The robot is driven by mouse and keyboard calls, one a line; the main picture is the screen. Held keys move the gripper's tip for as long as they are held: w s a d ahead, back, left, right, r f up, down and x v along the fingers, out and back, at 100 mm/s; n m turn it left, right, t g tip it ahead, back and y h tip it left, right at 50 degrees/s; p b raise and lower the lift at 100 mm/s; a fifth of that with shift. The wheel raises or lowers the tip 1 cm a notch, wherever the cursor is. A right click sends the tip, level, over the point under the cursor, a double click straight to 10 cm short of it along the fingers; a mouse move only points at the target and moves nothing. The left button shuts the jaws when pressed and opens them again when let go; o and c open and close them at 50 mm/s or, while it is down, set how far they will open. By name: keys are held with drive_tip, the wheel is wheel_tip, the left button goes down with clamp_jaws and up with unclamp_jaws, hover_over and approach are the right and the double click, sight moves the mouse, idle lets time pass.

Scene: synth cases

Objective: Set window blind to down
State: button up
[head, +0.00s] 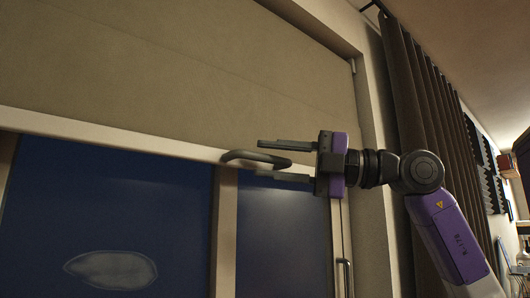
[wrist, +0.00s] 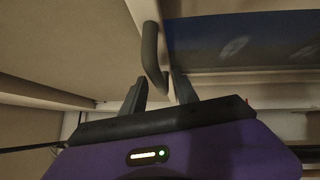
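The beige window blind (head: 190,65) covers the upper part of the window and ends in a pale bottom bar (head: 110,133). A dark grey curved handle (head: 238,155) sticks out from that bar; it also shows in the wrist view (wrist: 150,48). My gripper (head: 262,158) is open at the handle, with one finger above and one below it in the head view. In the wrist view the handle's end lies between the two fingers, with a gap visible beside it. Whether either finger touches it, I cannot tell.
Below the bar is dark blue window glass (head: 120,210), split by an upright frame post (head: 226,235). A window latch (head: 346,275) sits at lower right. A dark curtain (head: 405,85) hangs right of the window, behind my arm.

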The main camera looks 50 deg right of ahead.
drive_tip(key=shift+w+a+r, duration=0.1)
drive_tip(key=shift+w+a, duration=0.2)
drive_tip(key=shift+w, duration=0.25)
clamp_jaws()
idle(1.1)
